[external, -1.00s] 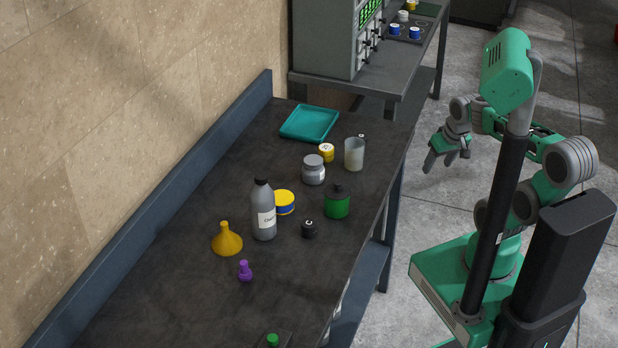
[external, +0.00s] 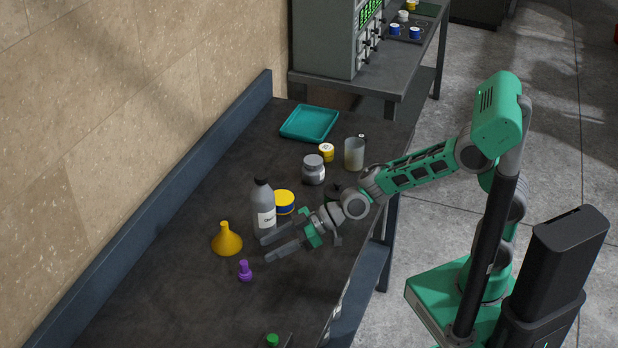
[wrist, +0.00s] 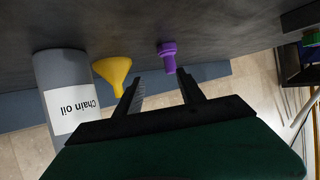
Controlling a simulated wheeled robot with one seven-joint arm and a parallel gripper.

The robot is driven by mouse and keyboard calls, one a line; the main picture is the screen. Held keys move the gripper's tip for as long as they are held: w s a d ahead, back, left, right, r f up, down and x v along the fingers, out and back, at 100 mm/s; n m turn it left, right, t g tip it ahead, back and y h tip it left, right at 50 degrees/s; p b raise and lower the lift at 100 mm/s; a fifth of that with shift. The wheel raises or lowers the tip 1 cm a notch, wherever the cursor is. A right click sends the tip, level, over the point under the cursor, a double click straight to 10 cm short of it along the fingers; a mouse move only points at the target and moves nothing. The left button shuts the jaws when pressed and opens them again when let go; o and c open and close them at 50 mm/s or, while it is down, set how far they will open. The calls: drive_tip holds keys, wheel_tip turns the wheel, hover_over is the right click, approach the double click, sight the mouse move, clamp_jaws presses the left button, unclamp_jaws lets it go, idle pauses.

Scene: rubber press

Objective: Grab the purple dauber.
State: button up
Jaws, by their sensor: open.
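The purple dauber (external: 245,271) stands upright on the dark bench, in front of the yellow funnel in the external view. In the wrist view the dauber (wrist: 168,57) shows beyond the fingertips, nearer the right finger. My gripper (external: 264,249) is over the bench to the right of the dauber, with its fingers pointing left towards it. In the wrist view my gripper (wrist: 159,82) has its fingers apart and nothing between them. The dauber is apart from both fingers.
The grey chain oil bottle (external: 263,208) stands close behind my fingers. The yellow funnel (external: 227,240) is left of it. A yellow-and-blue tin (external: 285,201) and a grey jar (external: 313,170) are further back. A green-topped item (external: 272,340) is at the front. Bench is clear around the dauber.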

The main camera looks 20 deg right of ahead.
sight(244, 271)
drive_tip(key=a, duration=0.1)
drive_tip(key=s+a, duration=0.1)
drive_tip(key=shift+s+a+f+n+y, duration=0.25)
drive_tip(key=shift+a+f+n+y, duration=0.05)
drive_tip(key=shift+a+f, duration=0.1)
drive_tip(key=p+x, duration=0.2)
drive_tip(key=x, duration=0.4)
drive_tip(key=shift+a+f, duration=0.15)
drive_tip(key=shift+a, duration=0.1)
drive_tip(key=shift+d, duration=0.1)
clamp_jaws()
